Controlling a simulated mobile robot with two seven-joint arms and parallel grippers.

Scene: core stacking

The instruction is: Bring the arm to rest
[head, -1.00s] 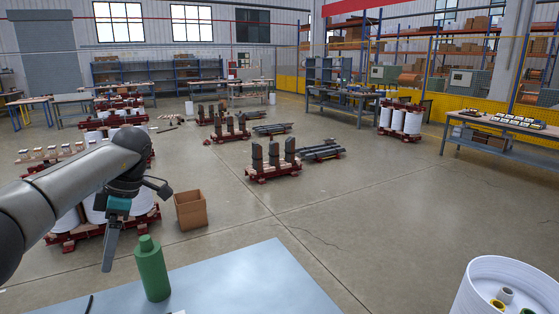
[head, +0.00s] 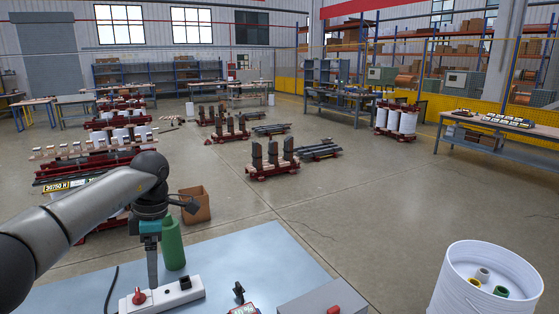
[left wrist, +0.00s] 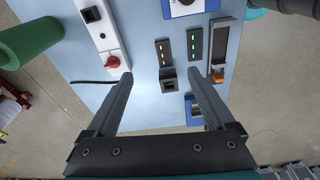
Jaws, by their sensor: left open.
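My left gripper (head: 153,268) hangs fingers-down over the near left part of the light blue table (head: 245,258). In the left wrist view its two fingers (left wrist: 158,76) are spread apart with nothing between them. Below them lie a white socket strip (left wrist: 103,32) with a red knob and several small dark modules (left wrist: 165,52). A green bottle (head: 173,246) stands just behind the gripper in the head view, partly covered by it.
A white bucket (head: 456,290) with coloured rings stands at the right. A grey box (head: 308,301) with a red button is at the table's near edge. A cardboard box (head: 197,206) sits on the floor behind the table. Open floor lies right of the table.

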